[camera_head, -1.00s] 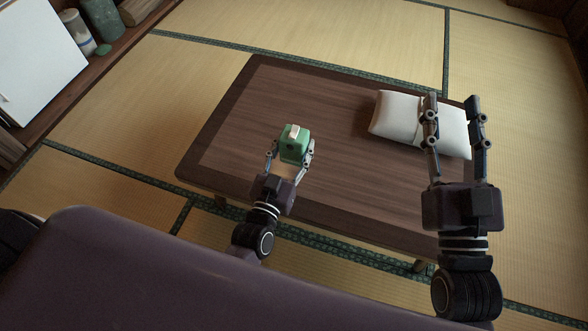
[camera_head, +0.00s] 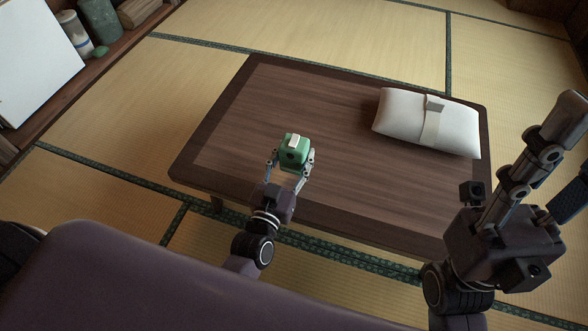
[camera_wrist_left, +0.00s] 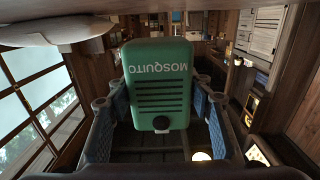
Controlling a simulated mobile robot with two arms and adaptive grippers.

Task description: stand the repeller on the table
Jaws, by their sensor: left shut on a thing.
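The repeller is a small green box with a white piece on top, seen in the head view (camera_head: 295,149) over the near left part of the table (camera_head: 300,100). My left gripper (camera_head: 291,163) is shut on its sides. In the left wrist view the repeller (camera_wrist_left: 160,75) sits between the fingers, with slots, a dark round knob and the word MOSQUITO upside down in the picture. I cannot tell whether it touches the table. My right gripper (camera_head: 572,155) is off the table's right side, empty, with its fingers apart.
A white pillow-like pack (camera_head: 405,115) with a band lies on the table's far right part. The table's middle and far left are clear. A shelf with a white panel (camera_head: 35,60) and jars (camera_head: 78,32) stands at the upper left. Tatami surrounds the table.

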